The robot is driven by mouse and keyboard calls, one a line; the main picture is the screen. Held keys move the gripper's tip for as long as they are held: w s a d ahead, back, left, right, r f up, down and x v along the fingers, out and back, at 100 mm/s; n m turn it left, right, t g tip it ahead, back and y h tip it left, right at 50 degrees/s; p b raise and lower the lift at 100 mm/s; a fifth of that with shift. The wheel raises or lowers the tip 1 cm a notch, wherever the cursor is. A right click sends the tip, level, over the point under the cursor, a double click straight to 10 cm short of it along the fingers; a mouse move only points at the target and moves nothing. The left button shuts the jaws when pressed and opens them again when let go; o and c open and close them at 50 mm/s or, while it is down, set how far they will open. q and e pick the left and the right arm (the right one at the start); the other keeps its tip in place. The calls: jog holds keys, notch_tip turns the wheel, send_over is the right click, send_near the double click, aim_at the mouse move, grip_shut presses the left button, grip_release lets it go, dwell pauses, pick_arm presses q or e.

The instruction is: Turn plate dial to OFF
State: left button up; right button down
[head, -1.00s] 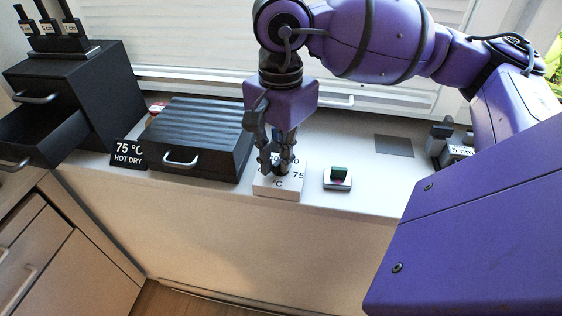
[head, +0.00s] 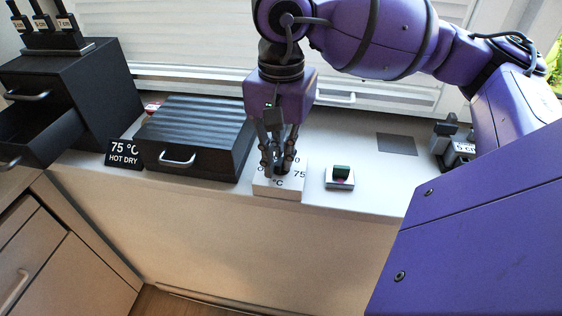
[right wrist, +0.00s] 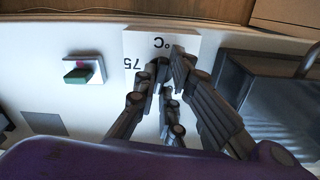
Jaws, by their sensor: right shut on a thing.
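The white dial box (head: 278,187) stands near the counter's front edge, with "75", "°C" and part of an "O" showing on its top. It also shows in the right wrist view (right wrist: 150,48). My right gripper (head: 277,168) points down over the box and is shut on the dial, which the fingers mostly hide. In the right wrist view the gripper's fingers (right wrist: 170,75) close together over the box top. Which mark the dial points to cannot be told. My left gripper is not in view.
A black ridged box (head: 195,140) with a handle stands just left of the gripper. A small white block with a green switch (head: 341,177) is close on the right. A "75 °C HOT DRY" sign (head: 124,153) and a black drawer cabinet (head: 75,95) stand farther left. A grey square (head: 396,145) lies flat at right.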

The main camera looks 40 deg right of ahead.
aim_at(281, 159)
jog(key=shift+n+b, duration=0.5)
jog(key=shift+n, duration=0.5)
jog(key=c, duration=1.8)
grip_release()
jog(key=shift+o, duration=0.2)
notch_tip(281, 159, up, 12)
jog(key=shift+c, duration=0.2)
